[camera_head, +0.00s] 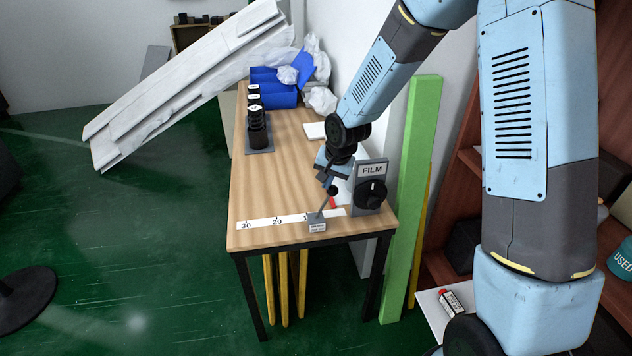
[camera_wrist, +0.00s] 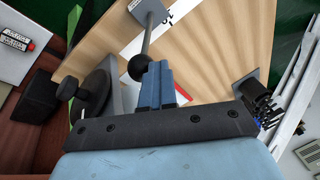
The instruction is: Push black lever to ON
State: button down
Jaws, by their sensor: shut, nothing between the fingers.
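The lever (camera_head: 325,204) stands near the front edge of the wooden table. It has a thin grey rod, a black ball knob (camera_head: 332,190) and a small grey base (camera_head: 317,224) with a label too small to read. The rod leans to the right in the head view. In the wrist view the black ball (camera_wrist: 138,68) is at the tip of my gripper (camera_wrist: 160,72), on its left side. My blue fingers are together with nothing between them. I cannot tell whether they touch the ball. In the head view my gripper (camera_head: 327,172) is just above the ball.
A grey FILM box (camera_head: 370,187) with a black dial stands right of the lever. A numbered white strip (camera_head: 262,222) lies along the front edge. Black stacked cylinders (camera_head: 257,128) and blue bins (camera_head: 272,92) stand farther back. The table's middle is clear.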

jog(key=a+v, duration=0.2)
jog(key=v, duration=0.9)
jog(key=shift+w+a+r, duration=0.3)
jog(key=shift+r, duration=0.3)
jog(key=s+d+r+n+t+h, duration=0.1)
jog(key=s+d+r, duration=0.7)
jog(key=s+d, duration=0.4)
jog(key=s+d+r+n+t+h, duration=0.1)
jog(key=s+d+r, duration=0.8)
jog(key=s+d, duration=0.3)
jog(key=shift+s+r+n+t, duration=0.25)
jog(key=shift+s+n+t, duration=0.05)
jog(key=shift+s, duration=0.3)
jog(key=shift+d, duration=0.15)
